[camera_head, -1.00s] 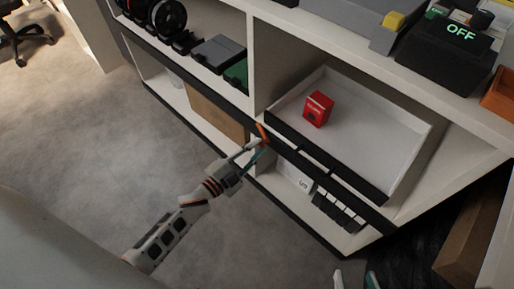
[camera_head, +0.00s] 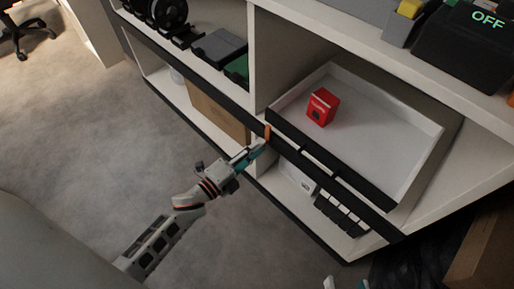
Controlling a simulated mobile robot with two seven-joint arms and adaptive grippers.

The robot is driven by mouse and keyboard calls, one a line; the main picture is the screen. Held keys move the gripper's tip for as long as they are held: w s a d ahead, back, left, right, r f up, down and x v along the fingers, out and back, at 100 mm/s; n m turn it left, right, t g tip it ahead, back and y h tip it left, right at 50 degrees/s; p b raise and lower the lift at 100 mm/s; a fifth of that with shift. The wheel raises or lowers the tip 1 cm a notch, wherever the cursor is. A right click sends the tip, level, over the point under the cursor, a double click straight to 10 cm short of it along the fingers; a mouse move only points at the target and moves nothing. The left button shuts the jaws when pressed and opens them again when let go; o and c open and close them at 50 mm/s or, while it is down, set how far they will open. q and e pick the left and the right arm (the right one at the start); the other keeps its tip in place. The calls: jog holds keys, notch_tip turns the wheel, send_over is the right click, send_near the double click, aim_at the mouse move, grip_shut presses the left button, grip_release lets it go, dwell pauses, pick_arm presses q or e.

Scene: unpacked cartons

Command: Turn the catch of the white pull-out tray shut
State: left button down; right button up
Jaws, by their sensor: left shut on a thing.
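The white pull-out tray (camera_head: 398,137) sits in the shelf bay at the right, with a dark front edge. Its small orange catch (camera_head: 267,131) is at the left end of that edge and stands nearly upright in the picture. My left gripper (camera_head: 262,145) comes from the lower left and is shut on the catch, its fingers partly covering the lower end. My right gripper (camera_head: 345,284) shows only as two fingertips, one white and one teal, apart at the bottom edge. Nothing shows between them.
A red box (camera_head: 322,107) stands in the tray. A row of dark blocks (camera_head: 340,215) and a white box lie on the shelf below. A dark device reading OFF (camera_head: 465,45) stands on top. The carpet (camera_head: 90,150) at left is clear.

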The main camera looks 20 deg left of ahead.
dwell(0.3)
pick_arm(q)
jog(key=c, duration=1.9)
grip_release()
jog(key=v, duration=1.2)
jog(key=shift+r, duration=0.1)
